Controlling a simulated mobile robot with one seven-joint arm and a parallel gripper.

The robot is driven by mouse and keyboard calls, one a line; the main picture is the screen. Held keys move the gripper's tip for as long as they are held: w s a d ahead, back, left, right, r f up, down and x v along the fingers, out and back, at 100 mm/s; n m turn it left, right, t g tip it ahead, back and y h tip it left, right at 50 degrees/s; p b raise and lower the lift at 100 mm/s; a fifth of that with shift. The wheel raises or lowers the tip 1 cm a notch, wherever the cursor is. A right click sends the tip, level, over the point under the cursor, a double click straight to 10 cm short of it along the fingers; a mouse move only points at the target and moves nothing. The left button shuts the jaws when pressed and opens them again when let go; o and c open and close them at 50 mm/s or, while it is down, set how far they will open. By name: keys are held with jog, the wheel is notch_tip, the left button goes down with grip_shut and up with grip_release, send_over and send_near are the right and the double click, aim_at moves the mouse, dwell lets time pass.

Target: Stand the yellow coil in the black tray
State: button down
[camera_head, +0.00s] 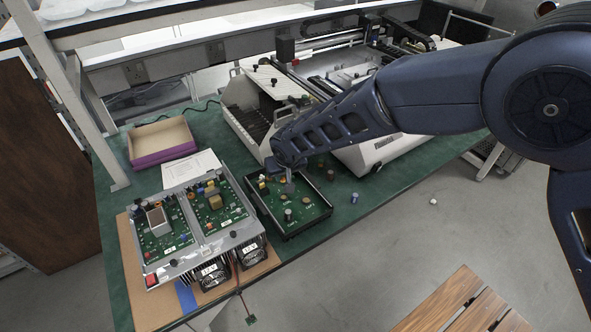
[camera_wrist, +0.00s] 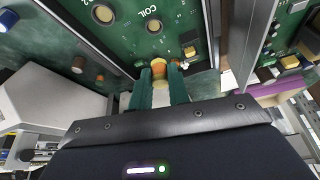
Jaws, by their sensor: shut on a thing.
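The black tray (camera_head: 308,227) stands on the green table and holds a green board with several small parts. It also shows in the wrist view (camera_wrist: 112,62), with the word COIL printed on its board. My gripper (camera_head: 288,184) is over the far part of the tray. In the wrist view my gripper (camera_wrist: 159,76) is shut on the yellow coil (camera_wrist: 159,66), which sits between the two fingertips. The coil's lower part is hidden, and I cannot tell whether it touches the board. In the head view my gripper hides the coil.
A metal frame (camera_head: 208,240) with two circuit boards and fans stands left of the tray. A purple-sided box (camera_head: 163,155) lies behind it. A white machine (camera_head: 372,150) stands at the back right. A blue cylinder (camera_head: 354,198) and several brown parts lie loose right of the tray.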

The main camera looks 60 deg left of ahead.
jog(key=shift+f, duration=3.3)
jog(key=shift+f, duration=0.65)
jog(key=c, duration=1.3)
grip_release()
jog(key=c, duration=0.3)
jog(key=shift+r, duration=3.55)
jog(key=shift+w, duration=0.1)
